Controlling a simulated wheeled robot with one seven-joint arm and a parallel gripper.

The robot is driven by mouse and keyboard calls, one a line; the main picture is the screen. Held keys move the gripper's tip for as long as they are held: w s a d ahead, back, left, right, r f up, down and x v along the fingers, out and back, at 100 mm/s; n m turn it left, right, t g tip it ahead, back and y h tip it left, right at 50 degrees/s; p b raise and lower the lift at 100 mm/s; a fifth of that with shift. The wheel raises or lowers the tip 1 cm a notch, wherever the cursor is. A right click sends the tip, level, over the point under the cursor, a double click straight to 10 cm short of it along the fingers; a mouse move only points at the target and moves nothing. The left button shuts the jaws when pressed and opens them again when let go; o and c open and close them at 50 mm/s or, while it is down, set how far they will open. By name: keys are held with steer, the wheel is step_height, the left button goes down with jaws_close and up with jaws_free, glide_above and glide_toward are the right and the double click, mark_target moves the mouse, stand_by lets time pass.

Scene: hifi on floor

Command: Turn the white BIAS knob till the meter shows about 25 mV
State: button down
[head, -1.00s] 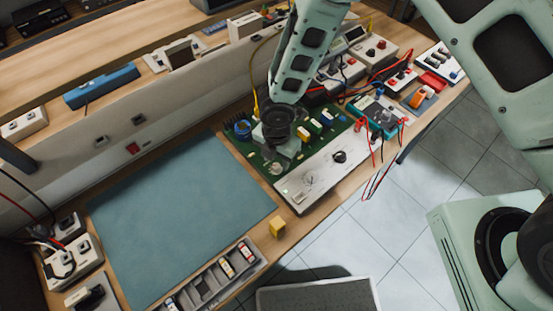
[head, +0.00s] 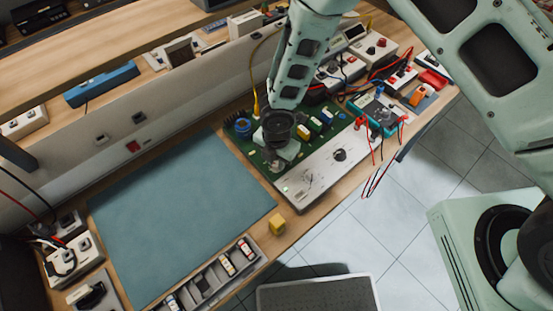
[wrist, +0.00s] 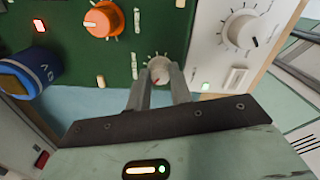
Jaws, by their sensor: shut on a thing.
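In the wrist view, a small white knob (wrist: 159,67) with a red pointer line sits on the green board, with scale marks around it. My gripper (wrist: 160,78) is shut on this knob, one finger on each side. Its label cannot be read. In the head view my wrist hides the knob and fingertips above the green board (head: 242,142). A teal handheld meter (head: 382,118) lies to the right of the board; its reading is too small to tell.
An orange knob (wrist: 103,20), a larger white knob (wrist: 241,28) on the white panel and a blue cylinder (wrist: 32,73) stand near my fingers. Red and black leads (head: 373,170) hang over the bench edge. The blue mat (head: 180,215) is clear.

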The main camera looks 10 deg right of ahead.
steer(key=m+b, duration=0.3)
steer(key=m, duration=0.1)
steer(key=shift+f, duration=0.2)
steer(key=m+b, duration=0.4)
steer(key=m, duration=0.1)
steer(key=m+b, duration=0.3)
steer(key=m, duration=0.2)
steer(key=shift+r+m, duration=0.1)
steer(key=shift+m, duration=0.3)
steer(key=shift+r+m+b, duration=0.1)
steer(key=shift+m+b, duration=0.65)
steer(key=shift+m, duration=1.05)
steer(key=c, duration=1.3)
jaws_free()
steer(key=shift+o, duration=0.2)
